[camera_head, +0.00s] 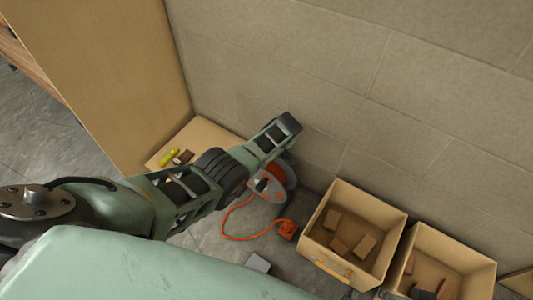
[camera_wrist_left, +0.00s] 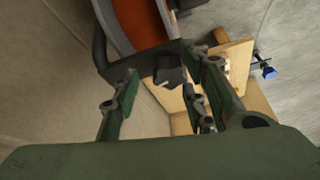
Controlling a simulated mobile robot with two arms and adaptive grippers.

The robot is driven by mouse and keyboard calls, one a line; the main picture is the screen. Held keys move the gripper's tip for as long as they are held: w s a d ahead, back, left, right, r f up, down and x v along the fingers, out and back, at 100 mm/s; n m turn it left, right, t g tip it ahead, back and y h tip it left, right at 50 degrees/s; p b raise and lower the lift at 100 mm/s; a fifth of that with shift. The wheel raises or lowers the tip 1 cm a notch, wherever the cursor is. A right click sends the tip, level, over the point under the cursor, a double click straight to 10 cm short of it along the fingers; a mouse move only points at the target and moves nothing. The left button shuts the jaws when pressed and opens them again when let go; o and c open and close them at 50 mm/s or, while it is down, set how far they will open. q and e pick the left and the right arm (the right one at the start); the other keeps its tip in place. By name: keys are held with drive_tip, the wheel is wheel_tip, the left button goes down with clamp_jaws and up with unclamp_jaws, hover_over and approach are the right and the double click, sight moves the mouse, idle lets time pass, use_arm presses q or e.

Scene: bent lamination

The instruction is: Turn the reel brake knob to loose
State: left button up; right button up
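The cable reel (camera_head: 268,185) stands on the floor by the wall, partly hidden by my left arm in the head view. It has a grey side plate and an orange cable wound on it. In the left wrist view, the reel's orange drum (camera_wrist_left: 138,22) and dark frame fill the top. A black knob (camera_wrist_left: 170,72) juts out from the frame. My left gripper (camera_wrist_left: 162,66) is open, its fingers apart on either side of the knob in this view. I cannot tell whether they touch it. The knob's setting is not readable. My right gripper is not in view.
An orange cable (camera_head: 232,232) loops across the floor to an orange plug end (camera_head: 287,229). Two open boxes with brown blocks, one box (camera_head: 390,212) nearer the reel and another box (camera_head: 480,262), stand at right. A tall tan panel (camera_head: 110,70) is at left. The wall is close behind.

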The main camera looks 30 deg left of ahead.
use_arm(q)
drive_tip(key=v, duration=1.2)
idle(0.5)
